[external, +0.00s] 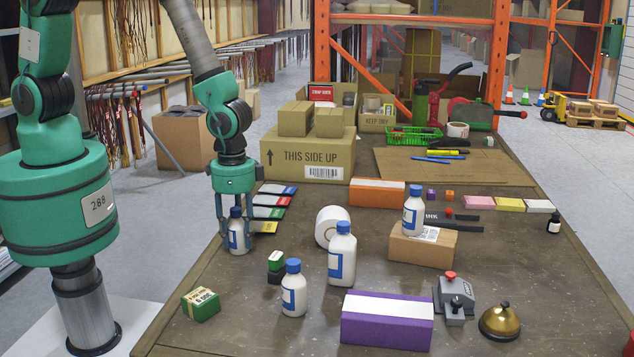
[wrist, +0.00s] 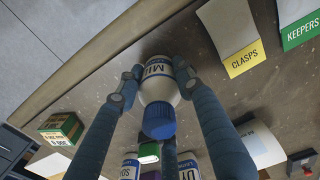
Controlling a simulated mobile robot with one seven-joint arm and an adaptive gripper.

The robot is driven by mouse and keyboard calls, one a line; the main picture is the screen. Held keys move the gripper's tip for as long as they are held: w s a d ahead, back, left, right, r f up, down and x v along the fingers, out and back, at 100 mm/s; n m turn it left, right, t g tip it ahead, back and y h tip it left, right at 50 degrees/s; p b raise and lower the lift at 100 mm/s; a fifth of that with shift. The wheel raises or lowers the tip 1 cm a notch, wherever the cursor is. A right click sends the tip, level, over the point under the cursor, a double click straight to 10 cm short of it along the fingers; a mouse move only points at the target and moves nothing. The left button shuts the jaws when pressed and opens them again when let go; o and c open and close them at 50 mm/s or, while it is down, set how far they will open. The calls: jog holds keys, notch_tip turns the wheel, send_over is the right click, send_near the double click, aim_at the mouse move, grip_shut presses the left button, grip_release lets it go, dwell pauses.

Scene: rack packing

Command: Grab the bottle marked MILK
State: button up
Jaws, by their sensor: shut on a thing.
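A white bottle (external: 236,233) with a blue cap and blue label stands upright near the table's left edge, between the fingers of my gripper (external: 238,243). In the wrist view my gripper (wrist: 152,72) has its fingers closed against both sides of this bottle (wrist: 157,88). Its label shows letters that read as "MI", with the rest cut off by the curve. I cannot tell whether its base touches the table. Two similar bottles, labelled "SO" (wrist: 130,170) and "DY" (wrist: 188,171), show partly at the bottom of the wrist view.
Other bottles stand at the front (external: 293,292), at the middle (external: 341,256) and on a cardboard box (external: 413,212). A green box (external: 201,304), a purple box (external: 387,322) and a paper roll (external: 330,226) are nearby. Label cards (external: 270,213) lie just right of my gripper.

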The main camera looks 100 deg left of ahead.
aim_at(234, 208)
jog(key=shift+r, duration=0.1)
jog(key=shift+r, duration=0.45)
jog(key=r, duration=0.1)
jog(key=r+p, duration=0.1)
jog(key=shift+s+r, duration=0.3)
jog(key=shift+r, duration=0.05)
jog(key=s+a+r+p, duration=0.1)
jog(key=s, duration=1.4)
jog(key=shift+s+a, duration=0.2)
jog(key=shift+a, duration=0.2)
